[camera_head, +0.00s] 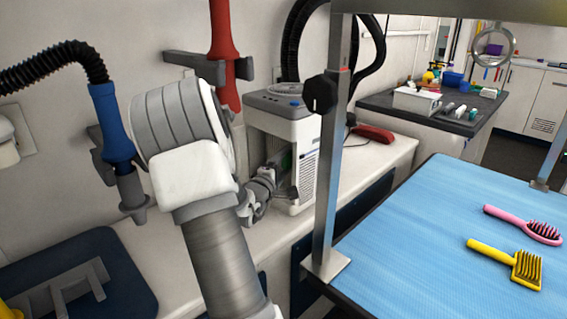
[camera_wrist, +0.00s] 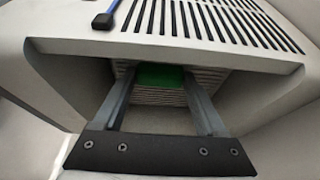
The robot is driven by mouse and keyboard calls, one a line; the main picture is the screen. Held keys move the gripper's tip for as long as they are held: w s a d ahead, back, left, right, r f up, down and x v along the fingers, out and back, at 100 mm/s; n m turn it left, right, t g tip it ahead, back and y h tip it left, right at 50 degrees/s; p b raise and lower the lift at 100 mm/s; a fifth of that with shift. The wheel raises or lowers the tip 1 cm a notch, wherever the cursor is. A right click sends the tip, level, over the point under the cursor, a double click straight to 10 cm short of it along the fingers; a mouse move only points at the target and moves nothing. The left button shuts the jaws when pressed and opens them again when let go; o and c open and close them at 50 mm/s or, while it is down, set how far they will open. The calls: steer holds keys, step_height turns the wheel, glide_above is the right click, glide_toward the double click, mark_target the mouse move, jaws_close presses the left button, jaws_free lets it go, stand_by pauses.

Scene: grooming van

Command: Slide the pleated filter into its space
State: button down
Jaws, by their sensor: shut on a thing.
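The pleated filter (camera_wrist: 162,97) is in the wrist view, with a green tab (camera_wrist: 160,76) on its near side. It sits inside the dark-edged opening of a white and grey machine (camera_wrist: 55,85). How deep it sits, and whether it touches the back, I cannot tell. My gripper (camera_wrist: 158,84) reaches into the opening with its fingers shut on the filter at the green tab. In the head view the machine (camera_head: 305,130) stands on the counter, and my gripper (camera_head: 277,172) is at its left side opening; my wrist hides much of the filter.
A metal post (camera_head: 328,180) and a blue grooming table (camera_head: 440,230) stand to the right.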

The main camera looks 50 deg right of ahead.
jaws_free()
steer(key=p+v, duration=0.4)
steer(key=v, duration=1.3)
steer(key=shift+a, duration=0.25)
steer(key=shift+s+r, duration=0.1)
